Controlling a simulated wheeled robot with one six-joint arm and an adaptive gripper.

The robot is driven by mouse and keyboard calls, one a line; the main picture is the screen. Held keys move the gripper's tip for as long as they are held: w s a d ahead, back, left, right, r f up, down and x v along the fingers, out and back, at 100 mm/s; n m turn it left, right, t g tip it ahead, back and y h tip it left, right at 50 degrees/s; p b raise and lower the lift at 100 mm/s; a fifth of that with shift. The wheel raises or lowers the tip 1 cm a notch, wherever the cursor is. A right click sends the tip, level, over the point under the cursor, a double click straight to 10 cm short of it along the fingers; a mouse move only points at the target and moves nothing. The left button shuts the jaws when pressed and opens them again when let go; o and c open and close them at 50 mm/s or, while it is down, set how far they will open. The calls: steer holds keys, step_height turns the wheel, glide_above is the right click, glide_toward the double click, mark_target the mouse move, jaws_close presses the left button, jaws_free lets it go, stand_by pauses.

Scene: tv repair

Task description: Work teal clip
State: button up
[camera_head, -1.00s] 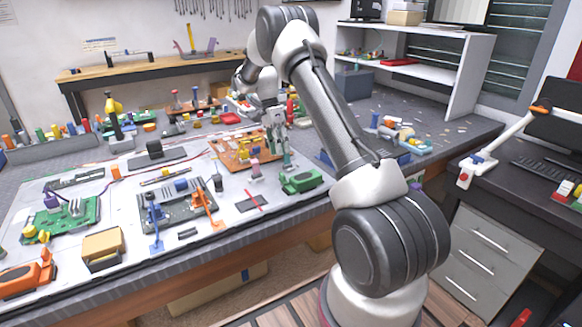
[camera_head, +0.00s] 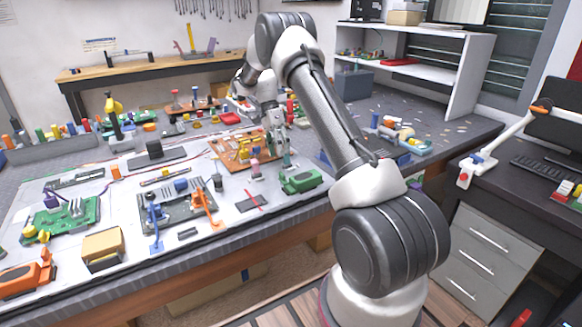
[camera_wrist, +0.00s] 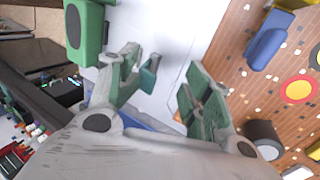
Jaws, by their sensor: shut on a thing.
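My gripper (camera_wrist: 164,70) shows large in the wrist view, its two fingers with green inner pads pointing away from the camera. A small teal piece, which looks like the teal clip (camera_wrist: 150,74), sits between the fingers against the left one. My gripper is shut on it, though its contact with the right finger is hard to see. In the head view my gripper (camera_head: 277,135) is low over the workbench, beside the orange-brown circuit board (camera_head: 232,152).
A green clamp-like block (camera_head: 301,180) stands close in front of my gripper, and also shows in the wrist view (camera_wrist: 84,32). A dark board (camera_head: 180,204) with blue and orange parts lies to the left. A white shelf (camera_head: 458,95) stands behind on the right.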

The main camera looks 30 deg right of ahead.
steer(key=shift+a+f, duration=0.15)
steer(key=shift+f, duration=0.2)
steer(key=v, duration=0.8)
steer(key=shift+w, duration=0.2)
step_height(320, 180, up, 5)
stand_by(0.7)
steer(key=s, duration=1.6)
